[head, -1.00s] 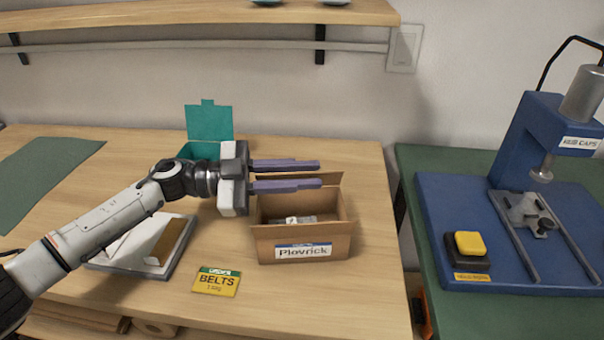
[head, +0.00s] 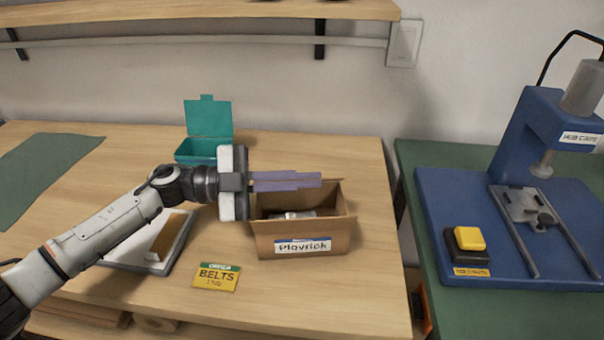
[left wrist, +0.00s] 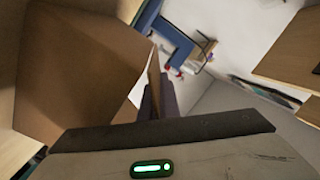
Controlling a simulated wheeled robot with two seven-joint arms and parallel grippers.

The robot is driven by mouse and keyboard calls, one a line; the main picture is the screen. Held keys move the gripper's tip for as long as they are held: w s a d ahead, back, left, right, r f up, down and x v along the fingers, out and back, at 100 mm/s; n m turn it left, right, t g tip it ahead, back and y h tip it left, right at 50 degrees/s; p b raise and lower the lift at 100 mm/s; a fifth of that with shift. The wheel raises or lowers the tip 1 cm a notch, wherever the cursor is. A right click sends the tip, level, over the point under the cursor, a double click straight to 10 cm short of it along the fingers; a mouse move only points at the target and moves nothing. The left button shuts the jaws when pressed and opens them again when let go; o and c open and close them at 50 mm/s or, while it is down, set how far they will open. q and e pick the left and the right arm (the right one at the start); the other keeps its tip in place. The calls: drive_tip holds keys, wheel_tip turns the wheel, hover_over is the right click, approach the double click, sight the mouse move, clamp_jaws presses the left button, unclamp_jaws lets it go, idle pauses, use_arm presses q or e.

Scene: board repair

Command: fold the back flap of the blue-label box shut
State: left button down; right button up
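The blue-label box (head: 265,243) is an open brown carton with a blue and white label (head: 303,246) on its front; a greyish item (head: 295,214) lies inside. Its back flap (head: 333,185) stands up at the rear, mostly hidden behind my fingers. My left gripper (head: 318,180) reaches in from the left over the box's back edge, its purple fingers close together along the flap. In the left wrist view, the flap (left wrist: 153,70) shows edge-on between the fingers, with the brown box wall (left wrist: 80,70) at left. My right gripper is not in view.
A teal open-lidded box (head: 208,125) stands behind my left wrist. A grey tray (head: 160,260) and a yellow BELTS card (head: 216,277) lie left of and in front of the box. A blue press (head: 545,130) stands on the green table at right.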

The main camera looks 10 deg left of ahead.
sight(258, 201)
use_arm(q)
drive_tip(key=shift+s+f+m, duration=0.3)
drive_tip(key=shift+f+m, duration=0.1)
drive_tip(key=shift+m, duration=0.5)
drive_tip(key=shift+s+f+m+b, duration=0.1)
drive_tip(key=shift+m+b, duration=0.3)
drive_tip(key=shift+m, duration=0.1)
drive_tip(key=c, duration=2.5)
unclamp_jaws()
drive_tip(key=o, duration=0.5)
drive_tip(key=shift+f, duration=0.1)
drive_tip(key=shift+s+f, duration=0.1)
drive_tip(key=a, duration=0.2)
drive_tip(key=s+a, duration=0.1)
drive_tip(key=a, duration=0.2)
drive_tip(key=a+b, duration=0.1)
drive_tip(key=a, duration=0.2)
drive_tip(key=shift+s, duration=0.15)
